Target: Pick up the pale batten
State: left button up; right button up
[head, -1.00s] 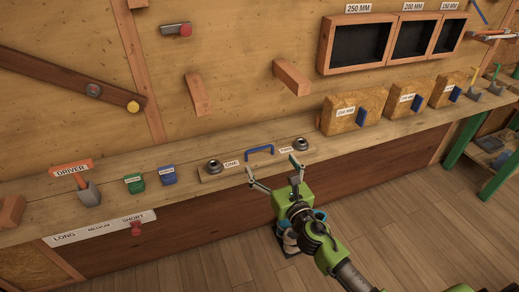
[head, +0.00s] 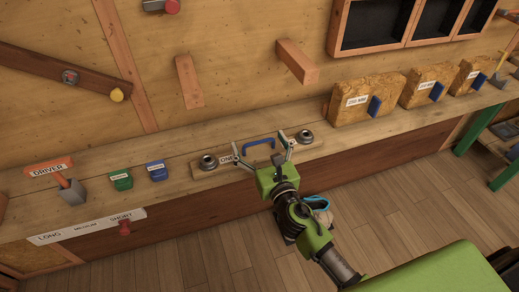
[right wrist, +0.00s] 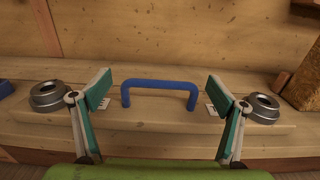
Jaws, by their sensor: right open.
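The pale batten (head: 314,151) lies along the wooden bench shelf. A blue arched handle (head: 259,143) stands at its middle, with a metal cup (head: 209,162) near the left end and another (head: 305,137) near the right end. White labels sit on the batten; the left one reads ONE. My right gripper (head: 261,146) is open and empty at the batten's front, its fingers spread to either side of the handle. In the right wrist view the handle (right wrist: 160,86) stands between the fingers, apart from both, above the bare batten (right wrist: 150,114). My left gripper is not in view.
Green (head: 120,180) and blue (head: 155,171) blocks and a DRIVER holder (head: 49,169) stand left on the shelf. Insulation blocks (head: 352,101) stand right, below open wall boxes (head: 376,24). A wooden peg (head: 297,62) juts from the wall behind the batten.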

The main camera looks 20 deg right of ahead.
jog(key=c, duration=1.4)
jog(key=shift+c, duration=0.2)
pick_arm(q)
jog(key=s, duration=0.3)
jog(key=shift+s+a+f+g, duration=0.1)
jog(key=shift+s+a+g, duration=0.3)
pick_arm(e)
jog(key=shift+r, duration=0.1)
